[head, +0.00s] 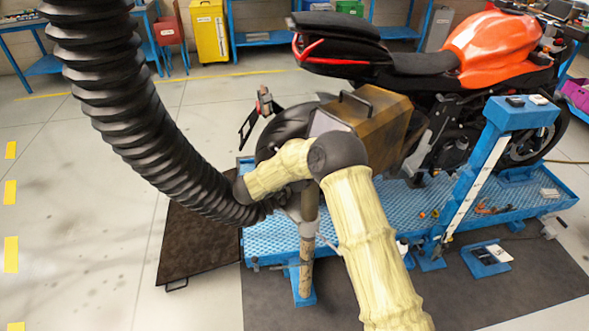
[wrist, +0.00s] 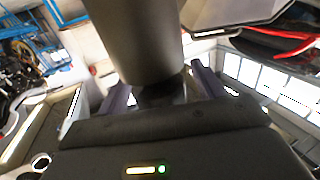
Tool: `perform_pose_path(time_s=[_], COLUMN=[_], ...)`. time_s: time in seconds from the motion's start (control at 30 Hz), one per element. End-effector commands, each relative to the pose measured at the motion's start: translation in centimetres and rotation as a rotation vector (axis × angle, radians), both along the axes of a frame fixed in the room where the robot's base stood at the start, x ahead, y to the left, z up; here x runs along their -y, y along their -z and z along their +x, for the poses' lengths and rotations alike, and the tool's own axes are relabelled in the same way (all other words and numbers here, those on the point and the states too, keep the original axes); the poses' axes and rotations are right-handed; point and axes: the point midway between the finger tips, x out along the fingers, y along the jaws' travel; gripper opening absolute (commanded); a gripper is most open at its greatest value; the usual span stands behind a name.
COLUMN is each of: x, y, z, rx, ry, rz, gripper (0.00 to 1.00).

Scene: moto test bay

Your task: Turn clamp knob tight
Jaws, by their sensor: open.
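My gripper shows in the wrist view (wrist: 163,88) with its two purple-grey fingers apart. Between them is a dark, shadowed piece (wrist: 163,92) that looks like the clamp knob, under a large grey cylinder (wrist: 138,40). I cannot tell whether the fingers touch it. In the head view, my cream-sleeved arm reaches to the end of a black corrugated hose (head: 135,110), near the top of a worn post (head: 307,250). There my arm hides the knob and most of the gripper.
An orange motorcycle (head: 490,38) stands on a blue lift platform (head: 275,243). A brown box with a handle (head: 372,118) is close behind my arm. A blue post (head: 478,170) rises to the right.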

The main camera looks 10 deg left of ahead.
Motion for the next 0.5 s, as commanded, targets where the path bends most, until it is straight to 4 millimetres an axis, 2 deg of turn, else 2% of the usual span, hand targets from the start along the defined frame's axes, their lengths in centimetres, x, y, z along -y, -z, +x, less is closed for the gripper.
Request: perform_pose_path(time_s=[0.17, 0.5], x=[-2.0, -7.4], y=[0.1, 0.2], z=[-1.4, -5.5], rx=[0.001, 0.001], ry=[-0.004, -0.005], rz=[0.001, 0.001], gripper=[0.68, 0.68])
